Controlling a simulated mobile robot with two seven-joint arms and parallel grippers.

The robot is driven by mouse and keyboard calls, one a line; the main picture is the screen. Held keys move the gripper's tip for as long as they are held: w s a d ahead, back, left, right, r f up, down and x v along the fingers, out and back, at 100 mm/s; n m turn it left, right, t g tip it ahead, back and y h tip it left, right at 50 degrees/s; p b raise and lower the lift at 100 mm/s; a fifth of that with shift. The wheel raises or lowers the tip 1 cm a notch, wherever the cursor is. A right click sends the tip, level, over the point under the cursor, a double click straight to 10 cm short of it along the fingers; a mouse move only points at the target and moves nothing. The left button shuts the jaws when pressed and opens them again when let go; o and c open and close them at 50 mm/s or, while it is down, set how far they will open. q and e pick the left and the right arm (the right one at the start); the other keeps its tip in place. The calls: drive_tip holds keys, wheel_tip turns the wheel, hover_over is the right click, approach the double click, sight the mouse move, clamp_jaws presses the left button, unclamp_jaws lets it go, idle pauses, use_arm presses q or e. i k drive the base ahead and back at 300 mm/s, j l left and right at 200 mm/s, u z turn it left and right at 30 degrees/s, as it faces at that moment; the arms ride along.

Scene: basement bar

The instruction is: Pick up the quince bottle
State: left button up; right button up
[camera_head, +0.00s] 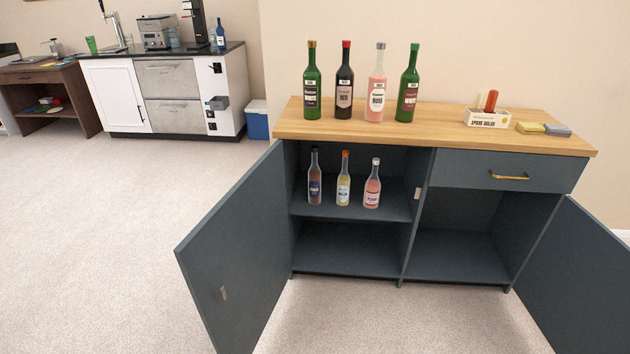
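Three small bottles stand upright on the upper left shelf inside the open cabinet: a dark one (314,178), a pale yellow one with an orange cap (343,181) and a pink one (372,186). The labels are too small to read surely, so I cannot confirm which is the quince bottle; the yellow one fits that name by colour. Several taller bottles stand upright on the wooden top: a green one (312,85), a dark red-capped one (344,85), a pink one (376,85) and another green one (408,88). Neither of my grippers is in view.
The blue cabinet's left door (235,255) and right door (590,275) stand open towards me. The carpet ahead is clear. A bar counter (165,95) stands far left.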

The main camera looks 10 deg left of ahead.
sight(314, 172)
drive_tip(key=i+l+u, duration=0.1)
drive_tip(key=u, duration=0.85)
drive_tip(key=i+l+u, duration=0.55)
drive_tip(key=l, duration=0.25)
drive_tip(key=i+l, duration=0.1)
drive_tip(key=l, duration=0.2)
drive_tip(key=i+l+u, duration=0.1)
drive_tip(key=l, duration=0.25)
drive_tip(key=i+l, duration=0.15)
drive_tip(key=l, duration=0.15)
drive_tip(key=i+l, duration=0.1)
drive_tip(key=l, duration=0.25)
drive_tip(key=u, duration=0.05)
